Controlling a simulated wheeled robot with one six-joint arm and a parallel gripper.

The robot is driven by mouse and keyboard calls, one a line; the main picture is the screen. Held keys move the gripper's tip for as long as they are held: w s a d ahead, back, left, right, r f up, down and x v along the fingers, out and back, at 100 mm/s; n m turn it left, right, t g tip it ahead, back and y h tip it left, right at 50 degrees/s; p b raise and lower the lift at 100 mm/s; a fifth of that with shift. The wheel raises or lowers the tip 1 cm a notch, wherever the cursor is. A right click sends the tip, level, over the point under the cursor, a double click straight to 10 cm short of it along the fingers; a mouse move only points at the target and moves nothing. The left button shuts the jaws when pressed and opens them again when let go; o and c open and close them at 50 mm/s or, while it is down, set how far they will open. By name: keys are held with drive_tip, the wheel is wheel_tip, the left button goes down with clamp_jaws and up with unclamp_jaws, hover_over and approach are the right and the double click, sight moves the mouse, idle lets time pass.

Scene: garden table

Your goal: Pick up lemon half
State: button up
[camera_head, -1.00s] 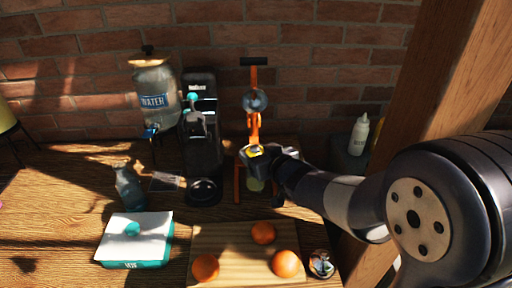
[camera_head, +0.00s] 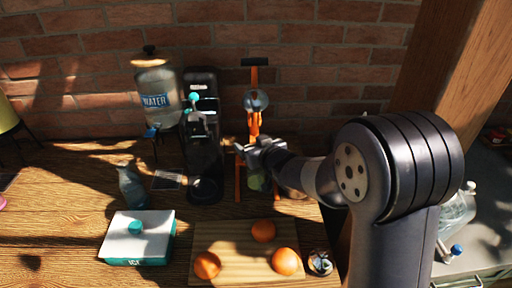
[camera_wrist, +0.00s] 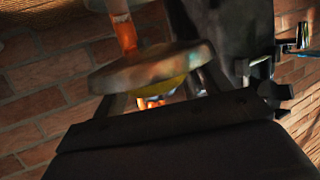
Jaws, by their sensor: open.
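In the head view my gripper (camera_head: 250,150) reaches the orange-framed juicer press (camera_head: 254,122) in front of the brick wall. In the wrist view my gripper (camera_wrist: 163,92) is open, with one finger on each side below a round metal part of the press (camera_wrist: 150,66). A yellow piece, apparently the lemon half (camera_wrist: 170,88), shows under that metal part, between the fingers. Most of it is hidden, and I cannot tell whether the fingers touch it. The lemon half is not clearly visible in the head view, where my gripper covers that spot.
A black machine (camera_head: 204,150) and a water dispenser (camera_head: 156,92) stand left of the press. In front lie a cutting board (camera_head: 215,235) with oranges (camera_head: 263,231), an ice box (camera_head: 118,245), and a small glass item (camera_head: 320,262). A wooden post (camera_head: 445,80) rises at right.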

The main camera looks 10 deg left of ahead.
drive_tip(key=shift+c, duration=0.2)
drive_tip(key=c, duration=1.1)
drive_tip(key=shift+r, duration=0.1)
